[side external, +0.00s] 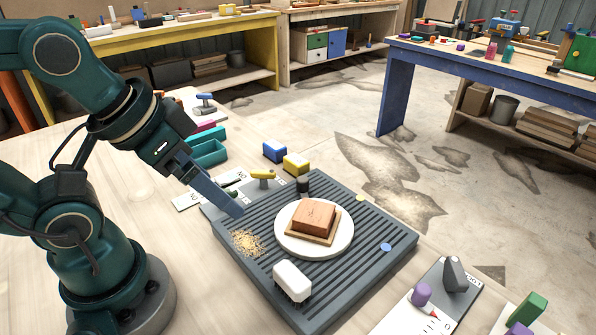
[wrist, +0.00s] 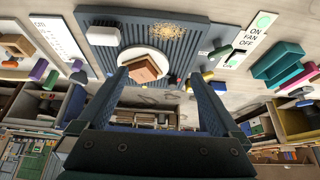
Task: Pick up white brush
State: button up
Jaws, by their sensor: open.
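The white brush (side external: 292,281) lies on the front part of the grey ribbed mat (side external: 340,310), white block upward and dark bristles below. It also shows in the wrist view (wrist: 103,36), at upper left, beyond the left finger. My gripper (side external: 238,210) hangs over the left edge of the mat, apart from the brush. In the wrist view my gripper (wrist: 158,76) has its two blue-grey fingers spread wide with nothing held between them.
A white round plate (side external: 287,246) bears a brown block (side external: 316,215) mid-mat. A sawdust pile (side external: 247,243) lies left of it. Blue (side external: 275,151) and yellow (side external: 296,163) blocks stand behind the mat. A labelled board (side external: 430,300) lies at right.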

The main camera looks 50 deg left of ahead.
jog(key=n+g, duration=0.1)
jog(key=g, duration=0.3)
send_near(292, 274)
jog(key=shift+h, duration=0.3)
jog(key=w+a+f, duration=0.2)
jog(key=shift+w+a+f, duration=0.1)
jog(key=shift+w+a, duration=0.25)
jog(key=shift+m+g, duration=0.4)
jog(key=shift+g, duration=0.3)
jog(key=d+f, duration=0.1)
jog(key=s+d+f, duration=0.1)
jog(key=f, duration=0.1)
jog(key=shift+d+f, duration=0.2)
jog(key=shift+d, duration=0.05)
jog(key=shift+s+d+f, duration=0.15)
jog(key=shift+s+f, duration=0.1)
jog(key=shift+f, duration=2.5)
